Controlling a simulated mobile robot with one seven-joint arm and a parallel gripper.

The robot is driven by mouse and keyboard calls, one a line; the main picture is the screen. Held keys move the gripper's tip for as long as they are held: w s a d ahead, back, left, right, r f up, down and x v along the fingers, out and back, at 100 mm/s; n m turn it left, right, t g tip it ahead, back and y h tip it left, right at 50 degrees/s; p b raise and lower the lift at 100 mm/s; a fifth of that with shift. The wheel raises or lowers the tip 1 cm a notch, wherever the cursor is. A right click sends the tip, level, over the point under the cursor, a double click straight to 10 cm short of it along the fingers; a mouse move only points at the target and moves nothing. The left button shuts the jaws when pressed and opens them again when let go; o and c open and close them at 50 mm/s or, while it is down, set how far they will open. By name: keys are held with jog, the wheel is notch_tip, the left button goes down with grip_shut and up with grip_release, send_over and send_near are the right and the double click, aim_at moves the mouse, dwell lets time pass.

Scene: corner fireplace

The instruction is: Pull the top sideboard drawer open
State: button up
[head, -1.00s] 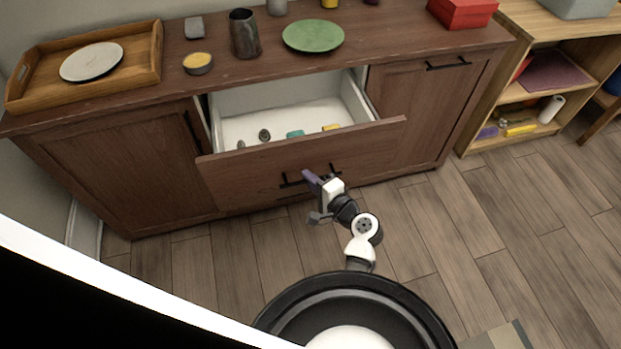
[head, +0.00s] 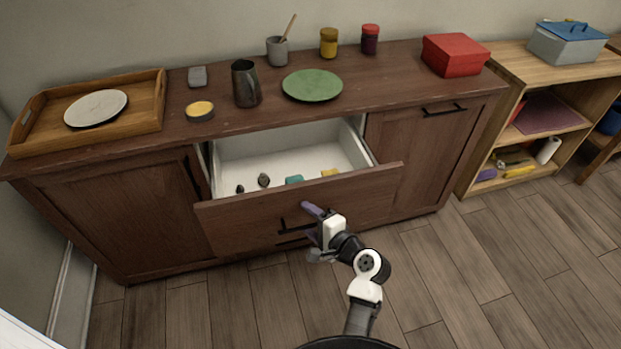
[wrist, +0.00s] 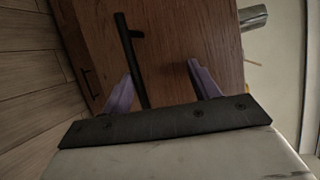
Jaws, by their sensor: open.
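The top sideboard drawer (head: 300,205) stands pulled out, its white inside (head: 290,165) showing in the head view. Its black bar handle (head: 292,226) is on the front, partly hidden by my gripper. My gripper (head: 315,228) is at the drawer front, by the right part of the handle. In the wrist view the two purple fingers of my gripper (wrist: 160,85) are spread apart, and the black handle (wrist: 133,55) runs between them, nearer the left finger. Small items, among them a teal one (head: 294,180) and a yellow one (head: 330,172), lie in the drawer.
The sideboard top (head: 380,85) holds a wooden tray (head: 160,95), a dark mug (head: 246,85), a green plate (head: 312,85) and a red box (head: 455,55). A wooden shelf (head: 520,80) stands at the right. The floor in front is clear.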

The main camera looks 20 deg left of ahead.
jog(key=o, duration=0.9)
jog(key=shift+n+t+y, duration=0.4)
jog(key=shift+t, duration=0.1)
notch_tip(320, 180, up, 12)
jog(key=shift+f, duration=0.2)
jog(key=r, duration=0.4)
jog(key=shift+s+d, duration=0.15)
jog(key=shift+s, duration=0.15)
jog(key=c, duration=1.1)
jog(key=shift+w+r, duration=0.1)
jog(key=shift+r, duration=0.7)
